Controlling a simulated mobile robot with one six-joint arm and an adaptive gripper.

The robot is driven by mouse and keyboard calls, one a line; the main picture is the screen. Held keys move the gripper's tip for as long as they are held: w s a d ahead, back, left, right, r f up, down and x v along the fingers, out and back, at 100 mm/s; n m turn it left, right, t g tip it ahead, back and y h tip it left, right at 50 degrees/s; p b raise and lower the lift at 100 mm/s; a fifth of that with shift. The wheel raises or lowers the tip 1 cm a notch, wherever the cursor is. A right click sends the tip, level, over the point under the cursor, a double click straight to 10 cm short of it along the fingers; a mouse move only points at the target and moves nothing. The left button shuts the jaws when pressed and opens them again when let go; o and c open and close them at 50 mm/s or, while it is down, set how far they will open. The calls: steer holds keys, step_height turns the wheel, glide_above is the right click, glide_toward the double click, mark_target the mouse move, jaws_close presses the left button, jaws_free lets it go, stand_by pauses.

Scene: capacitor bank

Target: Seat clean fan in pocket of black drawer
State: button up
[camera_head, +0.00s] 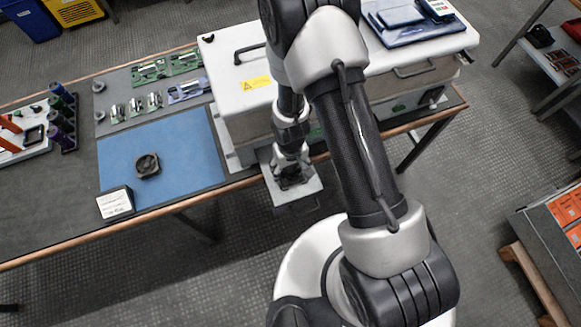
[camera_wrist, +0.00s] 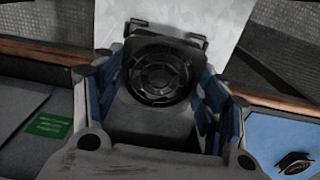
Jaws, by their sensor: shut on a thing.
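My gripper (camera_wrist: 160,82) is shut on a dark round-bladed fan (camera_wrist: 157,76), held between its two blue-padded fingers in the wrist view. In the head view my gripper (camera_head: 291,178) points down over a pale grey plate-like drawer (camera_head: 297,201) that sticks out from the white-topped cabinet. The drawer (camera_wrist: 215,18) shows pale behind the fan in the wrist view. A dark frame-like edge shows just beyond the fan, perhaps the pocket's rim. The pocket is otherwise hidden, and I cannot tell whether the fan touches it. A second dark fan (camera_head: 147,165) lies on the blue mat.
The blue mat (camera_head: 190,137) lies left of the cabinet (camera_head: 225,72), with a small white box (camera_head: 115,203) at its front corner. Circuit boards and small parts lie behind the mat. A green label (camera_wrist: 50,127) shows at left in the wrist view.

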steer(key=shift+f+b, duration=0.5)
steer(key=shift+f, duration=0.1)
steer(key=o, duration=1.2)
steer(key=shift+r, duration=0.15)
